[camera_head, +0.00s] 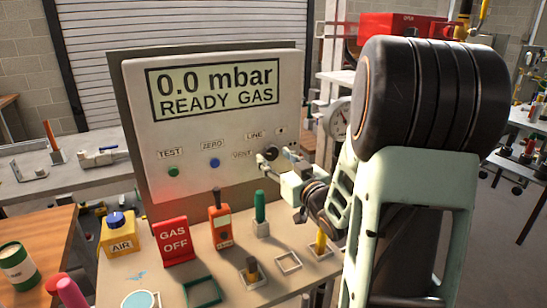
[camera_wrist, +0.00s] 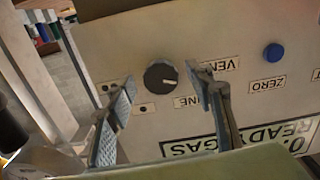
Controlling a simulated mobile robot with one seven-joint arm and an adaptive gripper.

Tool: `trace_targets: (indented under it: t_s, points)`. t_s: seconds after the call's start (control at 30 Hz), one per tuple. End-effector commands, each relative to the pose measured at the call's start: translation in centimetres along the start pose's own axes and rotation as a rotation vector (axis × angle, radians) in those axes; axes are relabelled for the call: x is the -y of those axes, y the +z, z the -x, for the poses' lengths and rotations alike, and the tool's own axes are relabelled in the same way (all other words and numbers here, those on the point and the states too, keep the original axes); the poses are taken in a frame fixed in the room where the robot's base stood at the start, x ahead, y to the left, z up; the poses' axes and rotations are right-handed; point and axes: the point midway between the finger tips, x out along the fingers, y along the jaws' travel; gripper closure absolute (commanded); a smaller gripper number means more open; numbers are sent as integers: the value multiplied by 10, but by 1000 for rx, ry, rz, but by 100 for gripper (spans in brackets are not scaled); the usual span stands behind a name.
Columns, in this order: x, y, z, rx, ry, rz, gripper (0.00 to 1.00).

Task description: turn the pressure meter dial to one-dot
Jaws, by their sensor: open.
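The pressure meter (camera_head: 215,125) is a white panel whose screen reads "0.0 mbar READY GAS". Its round black dial (camera_wrist: 161,76) has a white mark pointing right and slightly down in the wrist view, toward the side with the VENT (camera_wrist: 222,65) and LINE (camera_wrist: 188,102) labels. A small one-dot label (camera_wrist: 140,107) sits below left of the dial there. My gripper (camera_wrist: 159,75) is open, its fingertips on either side of the dial with visible gaps. In the head view my gripper (camera_head: 268,158) is at the panel's lower right and partly hides the dial.
A blue ZERO button (camera_head: 215,162) and green TEST button (camera_head: 173,171) are left of the dial. On the bench below stand a red GAS OFF sign (camera_head: 173,240), an orange handheld device (camera_head: 221,227), a green-handled item (camera_head: 260,213) and a yellow AIR box (camera_head: 119,237).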

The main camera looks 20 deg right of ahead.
Motion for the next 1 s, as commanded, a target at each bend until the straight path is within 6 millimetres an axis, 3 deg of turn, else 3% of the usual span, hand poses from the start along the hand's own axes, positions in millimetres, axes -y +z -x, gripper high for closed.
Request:
trace_targets:
  t_s: [0.4, 0.77, 1.0]
  points:
    - [0, 0, -8, 0, 0, 0, 53]
    - [0, 0, -8, 0, 0, 0, 92]
    - [0, 0, -8, 0, 0, -18, 93]
